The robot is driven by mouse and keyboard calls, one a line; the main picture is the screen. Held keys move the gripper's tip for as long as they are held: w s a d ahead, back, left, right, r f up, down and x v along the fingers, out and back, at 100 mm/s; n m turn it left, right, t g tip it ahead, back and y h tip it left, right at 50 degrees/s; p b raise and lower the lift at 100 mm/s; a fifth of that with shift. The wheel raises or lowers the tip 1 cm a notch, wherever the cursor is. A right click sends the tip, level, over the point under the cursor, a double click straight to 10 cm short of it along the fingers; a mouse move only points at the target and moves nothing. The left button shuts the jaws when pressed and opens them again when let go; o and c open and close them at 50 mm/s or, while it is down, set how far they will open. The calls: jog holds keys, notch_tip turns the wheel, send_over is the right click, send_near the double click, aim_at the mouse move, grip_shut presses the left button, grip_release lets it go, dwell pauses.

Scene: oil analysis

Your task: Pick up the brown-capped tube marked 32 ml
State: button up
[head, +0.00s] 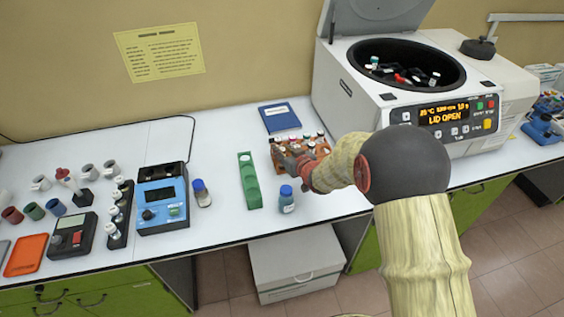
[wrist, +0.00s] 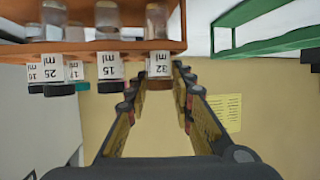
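The tube marked 32 ml (wrist: 158,64) stands in the orange-brown rack (wrist: 80,48), in the wrist view, which shows the rack upside down.
Tubes marked 15 ml (wrist: 109,70) and 25 ml (wrist: 57,72) stand beside it. A green rack (head: 250,181) is left of my gripper, and a blue-capped bottle (head: 287,203) is in front. The open centrifuge (head: 365,98) stands behind right.

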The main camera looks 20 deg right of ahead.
grip_shut()
